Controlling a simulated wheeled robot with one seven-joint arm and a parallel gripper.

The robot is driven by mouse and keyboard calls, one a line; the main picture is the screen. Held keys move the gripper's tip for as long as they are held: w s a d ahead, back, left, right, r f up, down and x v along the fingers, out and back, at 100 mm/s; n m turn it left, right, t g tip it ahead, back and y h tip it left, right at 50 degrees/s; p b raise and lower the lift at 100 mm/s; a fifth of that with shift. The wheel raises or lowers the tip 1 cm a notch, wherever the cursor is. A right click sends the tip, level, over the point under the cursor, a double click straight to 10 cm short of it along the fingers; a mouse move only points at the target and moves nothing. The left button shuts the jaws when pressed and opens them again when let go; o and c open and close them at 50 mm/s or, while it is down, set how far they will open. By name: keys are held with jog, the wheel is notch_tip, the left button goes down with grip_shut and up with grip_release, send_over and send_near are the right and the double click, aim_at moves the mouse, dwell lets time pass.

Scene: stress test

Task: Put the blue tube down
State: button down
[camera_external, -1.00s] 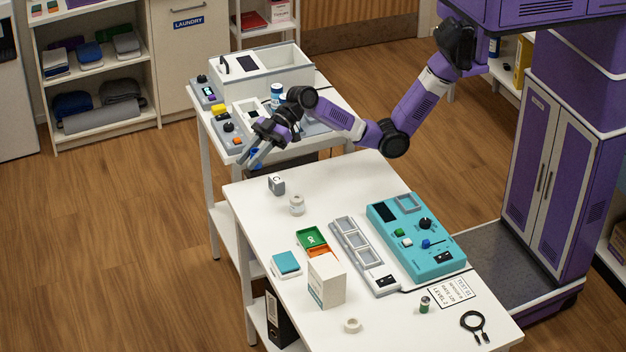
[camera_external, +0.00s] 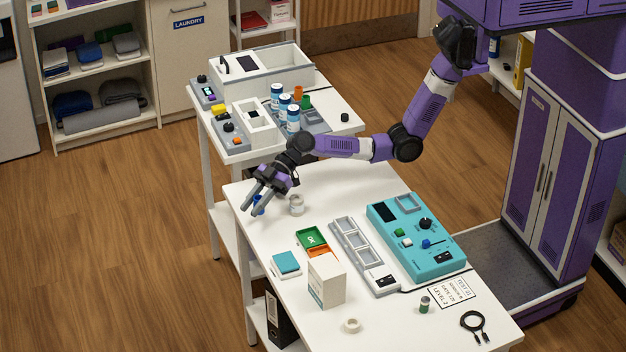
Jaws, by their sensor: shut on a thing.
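The blue tube (camera_external: 259,203) is small and mostly hidden between the fingers of my gripper (camera_external: 260,203). My gripper is shut on it and points down over the left back part of the white front table (camera_external: 360,180). A white-grey jar (camera_external: 297,205) stands just right of the gripper. I cannot tell whether the tube touches the tabletop.
A green and orange tray (camera_external: 312,239), a white box (camera_external: 326,281), a teal-topped block (camera_external: 286,262), a grey slotted rack (camera_external: 352,245) and a teal control panel (camera_external: 425,250) stand nearer the front. Blue-and-white bottles (camera_external: 292,119) stand on the back table. The front table's back middle is clear.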

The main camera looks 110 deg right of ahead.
aim_at(255, 227)
jog(key=shift+f, duration=2.05)
jog(key=shift+f+b, duration=0.25)
jog(key=shift+b, duration=0.1)
jog(key=c, duration=1.1)
grip_release()
jog(key=shift+r, duration=0.1)
jog(key=shift+r+p, duration=0.15)
jog(key=shift+p, duration=0.15)
jog(key=v, duration=1.2)
